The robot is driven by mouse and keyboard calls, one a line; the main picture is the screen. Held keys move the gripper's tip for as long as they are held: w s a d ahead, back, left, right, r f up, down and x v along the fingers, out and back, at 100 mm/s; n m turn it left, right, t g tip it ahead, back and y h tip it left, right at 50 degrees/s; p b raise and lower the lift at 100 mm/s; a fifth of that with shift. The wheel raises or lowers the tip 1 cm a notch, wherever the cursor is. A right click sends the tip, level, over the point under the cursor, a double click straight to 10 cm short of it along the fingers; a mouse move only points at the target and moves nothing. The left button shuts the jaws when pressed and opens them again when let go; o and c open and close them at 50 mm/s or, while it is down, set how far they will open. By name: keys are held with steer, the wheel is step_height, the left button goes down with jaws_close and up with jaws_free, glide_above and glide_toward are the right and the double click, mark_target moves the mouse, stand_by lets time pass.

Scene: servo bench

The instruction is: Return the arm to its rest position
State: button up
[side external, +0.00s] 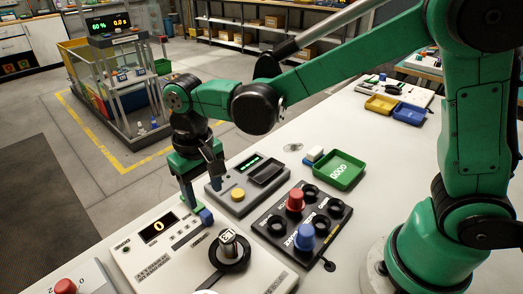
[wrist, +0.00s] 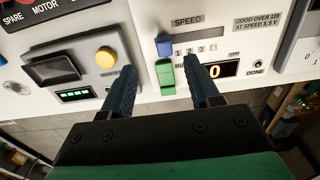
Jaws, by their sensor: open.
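My gripper (side external: 206,190) hangs from my bent arm, fingers down, over the back edge of the white speed panel (side external: 133,262). In the wrist view my gripper (wrist: 161,66) is open, with one finger on each side of a blue block (wrist: 164,46) and a green block (wrist: 166,76) on that panel. Nothing is clearly held. The blue block (side external: 206,216) shows just beside the fingertip in the side view; whether they touch is unclear. The panel's display (wrist: 214,71) reads 0.
A silver cylinder (side external: 228,243) stands in a black ring on the panel. Close by are a grey unit with a yellow button (side external: 238,195) and a black board with a red knob (side external: 295,200) and a blue knob (side external: 304,237). A green tray (side external: 338,170) lies beyond.

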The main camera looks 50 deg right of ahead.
steer(key=shift+d+r, duration=0.1)
steer(key=shift+r, duration=0.05)
steer(key=shift+d+r, duration=0.25)
steer(key=s+d+r+t, duration=0.2)
steer(key=s+d+t, duration=0.1)
steer(key=d, duration=0.3)
steer(key=s+d+r+t, duration=0.2)
steer(key=s+d+t, duration=0.1)
steer(key=d, duration=0.3)
steer(key=shift+s+r+t, duration=0.15)
steer(key=shift+r+t, duration=0.2)
steer(key=shift+t, duration=0.25)
